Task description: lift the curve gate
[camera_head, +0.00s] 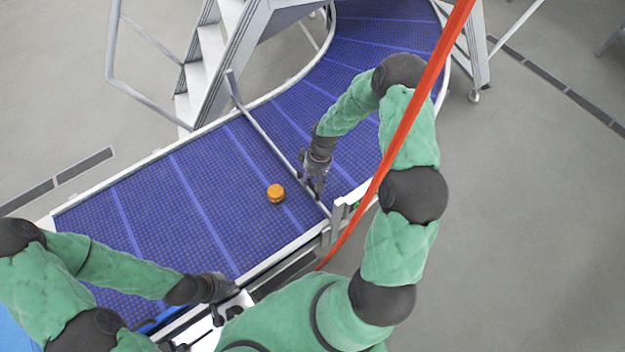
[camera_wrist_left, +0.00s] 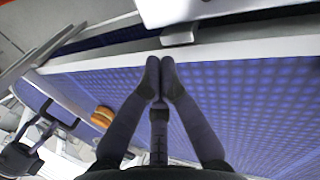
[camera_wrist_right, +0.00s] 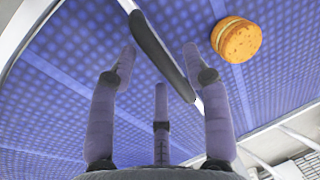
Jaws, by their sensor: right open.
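The curve gate (camera_head: 258,125) is a thin pale bar lying low across the blue conveyor, where the belt starts to bend. In the right wrist view its dark handle (camera_wrist_right: 158,52) runs slantwise between the fingers of my right gripper (camera_wrist_right: 158,58). The fingers are apart, and I cannot tell whether they touch the handle. In the head view my right gripper (camera_head: 315,186) is at the gate's near part. My left gripper (camera_head: 228,288) is low over the conveyor's near edge, away from the gate. Its fingertips (camera_wrist_left: 160,65) are together with nothing visible between them.
An orange-brown filled round (camera_head: 276,193) lies on the belt just left of the gate, close to my right gripper. The blue conveyor (camera_head: 150,205) is otherwise bare to the left. Grey steps (camera_head: 212,50) stand behind the belt. A red strap (camera_head: 420,95) crosses the head view.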

